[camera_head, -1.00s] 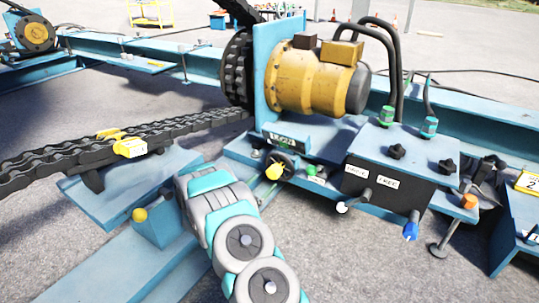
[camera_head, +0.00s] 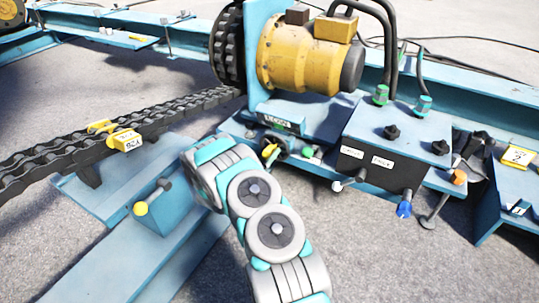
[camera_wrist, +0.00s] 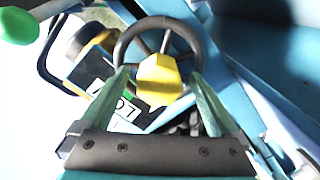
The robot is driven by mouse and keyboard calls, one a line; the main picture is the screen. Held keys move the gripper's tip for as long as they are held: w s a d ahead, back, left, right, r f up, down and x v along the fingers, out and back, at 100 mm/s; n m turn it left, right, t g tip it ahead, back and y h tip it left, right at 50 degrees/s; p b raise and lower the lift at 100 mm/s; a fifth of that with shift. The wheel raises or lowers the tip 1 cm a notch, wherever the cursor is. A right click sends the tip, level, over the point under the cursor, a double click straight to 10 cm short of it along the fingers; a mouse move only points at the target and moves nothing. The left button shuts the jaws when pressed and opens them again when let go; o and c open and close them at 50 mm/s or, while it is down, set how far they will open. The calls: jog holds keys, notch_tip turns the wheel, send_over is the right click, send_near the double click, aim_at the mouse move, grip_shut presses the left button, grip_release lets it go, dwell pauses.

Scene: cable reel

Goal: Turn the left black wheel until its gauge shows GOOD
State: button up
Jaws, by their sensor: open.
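The black wheel (camera_wrist: 128,38) is a thin spoked ring with a yellow handle (camera_wrist: 160,78) in front of it in the wrist view. In the head view its handle (camera_head: 269,151) shows just beyond my arm, below the yellow motor. My gripper (camera_wrist: 158,76) is open, with one green finger on each side of the handle; I cannot tell whether they touch it. The gauge sign (camera_head: 277,122) above the wheel appears to read LOW. In the wrist view the sign (camera_wrist: 124,108) is tilted and partly covered by the handle and left finger. My arm hides the gripper in the head view.
A blue control box (camera_head: 405,125) with black knobs and levers stands right of the wheel. A yellow motor (camera_head: 300,55) is behind it.

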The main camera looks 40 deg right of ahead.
jog(key=shift+w+d, duration=0.25)
jog(key=shift+d, duration=0.45)
grip_shut()
dwell(0.4)
